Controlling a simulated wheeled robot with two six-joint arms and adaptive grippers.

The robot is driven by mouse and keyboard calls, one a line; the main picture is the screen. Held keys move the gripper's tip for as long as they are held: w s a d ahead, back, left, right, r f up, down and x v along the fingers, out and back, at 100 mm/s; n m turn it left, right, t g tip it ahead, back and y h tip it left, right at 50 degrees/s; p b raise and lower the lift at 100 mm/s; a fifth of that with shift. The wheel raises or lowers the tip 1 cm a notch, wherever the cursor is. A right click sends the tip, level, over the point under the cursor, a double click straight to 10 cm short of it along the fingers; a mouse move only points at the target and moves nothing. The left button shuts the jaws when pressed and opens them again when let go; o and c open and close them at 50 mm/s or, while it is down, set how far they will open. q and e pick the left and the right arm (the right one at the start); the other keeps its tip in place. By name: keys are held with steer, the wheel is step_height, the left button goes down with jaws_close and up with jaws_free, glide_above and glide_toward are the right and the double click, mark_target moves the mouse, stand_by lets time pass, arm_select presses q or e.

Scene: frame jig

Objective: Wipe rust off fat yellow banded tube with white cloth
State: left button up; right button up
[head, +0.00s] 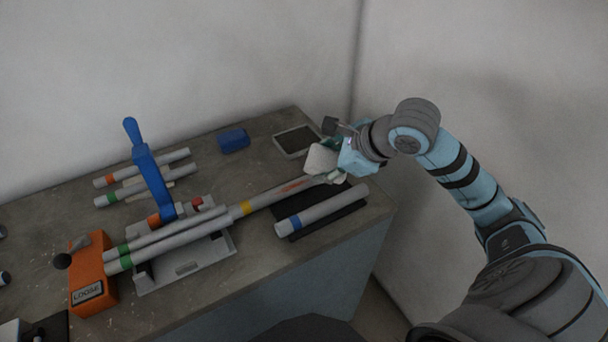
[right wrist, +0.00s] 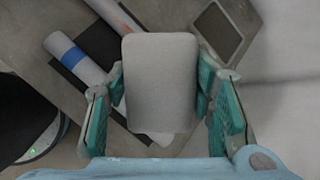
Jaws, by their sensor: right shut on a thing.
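The fat grey tube with a yellow band (head: 241,208) lies in the jig, its long free end reaching right. An orange-red rust patch (head: 292,186) shows on it right of the band; a bit of reddish colour also shows beside the cloth in the right wrist view. My right gripper (head: 340,158) is shut on the white cloth (head: 321,159), a folded pad that fills the middle of the right wrist view (right wrist: 160,80). The cloth is at the tube's right end and hides part of it. I cannot tell whether they touch. My left gripper is not in view.
A blue-banded tube (head: 322,209) lies on a dark mat close in front. A grey tray (head: 298,141) and blue block (head: 233,140) sit behind. A blue lever clamp (head: 150,175), green-banded tubes (head: 120,264) and an orange block marked LOOSE (head: 92,272) stand left. The table's right edge is near.

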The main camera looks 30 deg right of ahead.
steer(key=b, duration=0.6)
glide_toward(304, 178)
steer(key=x, duration=0.4)
steer(key=shift+w+a, duration=0.1)
steer(key=shift+w+f+y+b, duration=0.3)
steer(key=shift+w+f+b, duration=0.1)
steer(key=shift+b, duration=0.2)
steer(key=shift+r, duration=0.1)
steer(key=shift+w+f+b, duration=0.4)
steer(key=shift+f+b, duration=0.15)
steer(key=shift+f, duration=0.25)
